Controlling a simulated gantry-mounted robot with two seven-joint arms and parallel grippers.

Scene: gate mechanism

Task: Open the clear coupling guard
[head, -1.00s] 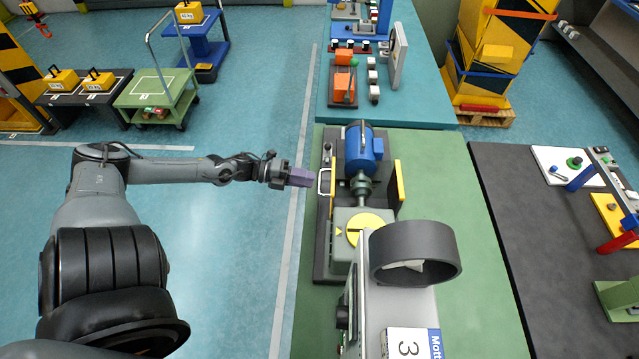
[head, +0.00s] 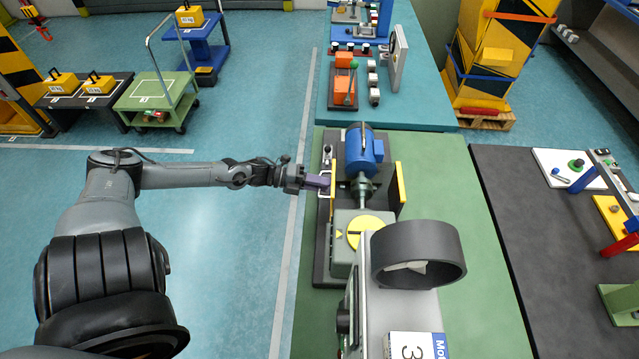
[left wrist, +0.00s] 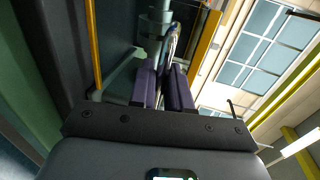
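The clear coupling guard (head: 334,190) shows mainly by its yellow edge strip, left of the coupling (head: 362,187) and shaft. It is hard to see through-and-through, so I cannot tell its exact pose. My left gripper (head: 324,182), with purple fingers, is at the pale bar handle on the guard's left side. In the left wrist view, the fingers (left wrist: 163,88) lie on either side of the metal handle bar (left wrist: 172,45), close together. Whether they press on it is unclear. My right gripper is not in view.
A blue motor (head: 361,150) stands behind the coupling, and a green-grey housing with a yellow disc (head: 370,230) in front. A second yellow strip (head: 401,183) stands to the right. A large dark ring (head: 418,255) and a cabinet occupy the near side. Green bench space is free at right.

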